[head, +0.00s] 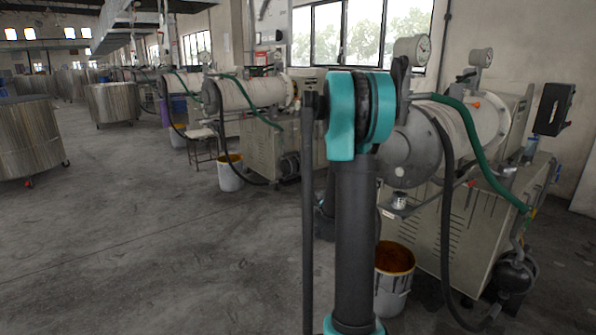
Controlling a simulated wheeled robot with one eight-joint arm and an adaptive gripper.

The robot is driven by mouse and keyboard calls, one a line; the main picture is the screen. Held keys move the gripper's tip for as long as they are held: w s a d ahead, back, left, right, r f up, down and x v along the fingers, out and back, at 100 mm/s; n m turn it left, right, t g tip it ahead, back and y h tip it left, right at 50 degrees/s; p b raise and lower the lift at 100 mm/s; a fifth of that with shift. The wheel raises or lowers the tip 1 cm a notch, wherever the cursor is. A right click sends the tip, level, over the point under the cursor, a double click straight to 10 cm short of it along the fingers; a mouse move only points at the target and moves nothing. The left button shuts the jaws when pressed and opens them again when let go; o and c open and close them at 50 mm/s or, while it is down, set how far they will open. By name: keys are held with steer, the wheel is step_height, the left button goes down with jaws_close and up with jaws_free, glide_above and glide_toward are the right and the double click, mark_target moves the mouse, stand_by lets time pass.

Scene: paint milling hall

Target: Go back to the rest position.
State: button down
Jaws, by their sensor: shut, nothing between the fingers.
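My arm stands upright in the middle of the head view, with a dark grey link and a teal joint at its top. It covers part of the nearest milling machine (397,153). My gripper does not show in this view, so its place cannot be told from here. No object is named by the task.
The nearest machine, with a green hose (482,160), stands close on the right. A bucket with orange-brown contents (391,295) is at its foot. Another bucket (229,175) stands farther back. Large metal vats (25,140) are at left. The grey floor (140,260) at front left is clear.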

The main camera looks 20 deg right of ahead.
steer(key=s+a+f+m+g+y, duration=0.1)
steer(key=s+a+f+m+y, duration=0.4)
steer(key=a, duration=0.6)
steer(key=s+a+f+m+y, duration=0.6)
steer(key=s+a+f+m, duration=0.1)
steer(key=s+a+m, duration=0.3)
steer(key=s+a+f+m+g+y, duration=0.1)
steer(key=s+a+f+m+y, duration=0.4)
steer(key=a, duration=0.8)
steer(key=s+f+m, duration=0.2)
steer(key=s, duration=0.2)
steer(key=shift+s+g+y, duration=0.3)
steer(key=shift+s, duration=0.1)
